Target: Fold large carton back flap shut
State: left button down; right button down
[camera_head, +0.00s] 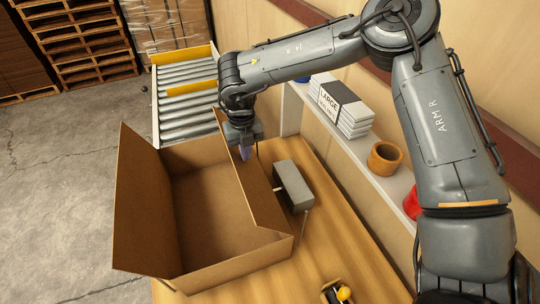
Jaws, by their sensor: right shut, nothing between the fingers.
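The large brown carton (235,262) stands open on the wooden table, and its inside shows empty. One flap (143,205) stands up along its left side. Another flap (252,182) stands tilted along its right side. No raised flap shows clearly along the far edge, and I cannot tell how the back flap lies. My right gripper (244,153) points down at the far right corner of the carton, close to the right flap's far end. It is shut and empty; whether it touches the flap cannot be told. My left gripper is not in view.
A grey box-shaped device (293,186) stands on the table (335,245) just right of the carton. A roller conveyor (187,105) lies behind. A yellow-knobbed item (343,293) lies in front.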

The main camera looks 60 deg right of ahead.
aim_at(231, 152)
jog(key=shift+w+a+f+b, duration=0.55)
jog(key=shift+a+f+b, duration=0.2)
jog(key=shift+a+f, duration=0.05)
jog(key=shift+w+a+f+b, duration=0.35)
jog(key=shift+a+f+b, duration=0.15)
jog(key=shift+f+b, duration=0.25)
jog(key=shift+w+a+f+b, duration=0.3)
jog(key=shift+a+f+b, duration=0.15)
jog(key=shift+f+b, duration=0.3)
jog(key=shift+f, duration=0.2)
notch_tip(231, 152, down, 3)
jog(key=b, duration=0.2)
jog(key=shift+s+f+b, duration=0.15)
jog(key=shift+f+b, duration=0.05)
jog(key=shift+b, duration=0.15)
notch_tip(231, 152, up, 8)
jog(key=p, duration=0.6)
jog(key=shift+r, duration=0.1)
jog(key=shift+r+p, duration=0.35)
jog(key=shift+r, duration=0.2)
